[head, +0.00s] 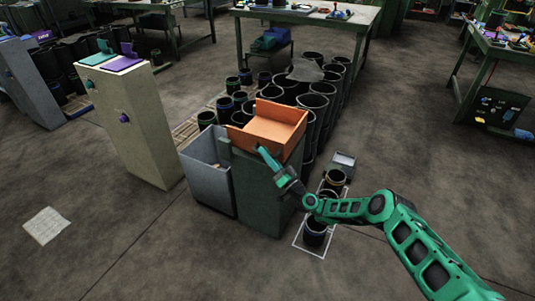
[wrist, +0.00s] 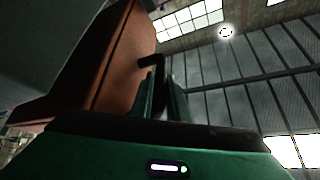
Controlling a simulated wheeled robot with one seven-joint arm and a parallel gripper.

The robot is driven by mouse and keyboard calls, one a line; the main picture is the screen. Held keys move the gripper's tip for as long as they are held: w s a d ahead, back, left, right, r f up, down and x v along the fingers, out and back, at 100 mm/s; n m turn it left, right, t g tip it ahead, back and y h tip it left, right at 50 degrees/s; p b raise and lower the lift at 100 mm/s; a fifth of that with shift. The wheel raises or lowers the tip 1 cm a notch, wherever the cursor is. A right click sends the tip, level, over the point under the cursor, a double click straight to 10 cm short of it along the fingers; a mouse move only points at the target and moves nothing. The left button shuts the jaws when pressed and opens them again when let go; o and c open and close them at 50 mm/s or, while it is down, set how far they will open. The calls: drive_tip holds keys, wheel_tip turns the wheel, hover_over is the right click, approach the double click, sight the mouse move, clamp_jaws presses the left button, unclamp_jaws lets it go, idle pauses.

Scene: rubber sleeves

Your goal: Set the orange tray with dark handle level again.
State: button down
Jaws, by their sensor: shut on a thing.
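The orange tray (head: 272,130) sits tilted on top of a dark green cabinet (head: 260,192) in the head view. It is open and looks empty. In the wrist view the tray's orange side (wrist: 112,65) fills the upper left, with its dark handle (wrist: 153,65) standing out from it. My gripper (head: 264,152) reaches the tray's near side from the lower right. In the wrist view my gripper's fingers (wrist: 160,98) are shut on the dark handle. The handle's lower part is hidden between the fingers.
A grey open bin (head: 207,165) stands against the cabinet's left. Several black cylindrical sleeves (head: 318,105) crowd behind it. More sleeves (head: 315,232) stand on a white-outlined floor patch to the right. A beige cabinet (head: 138,125) is further left.

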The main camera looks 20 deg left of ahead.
drive_tip(key=shift+w+d+f, duration=0.3)
drive_tip(key=shift+f, duration=0.15)
drive_tip(key=c, duration=1.7)
unclamp_jaws()
drive_tip(key=shift+f, duration=0.1)
drive_tip(key=shift+c, duration=0.2)
drive_tip(key=shift+s+a, duration=0.1)
drive_tip(key=v, duration=1)
drive_tip(key=shift+s+d+f, duration=0.15)
drive_tip(key=shift+d, duration=0.15)
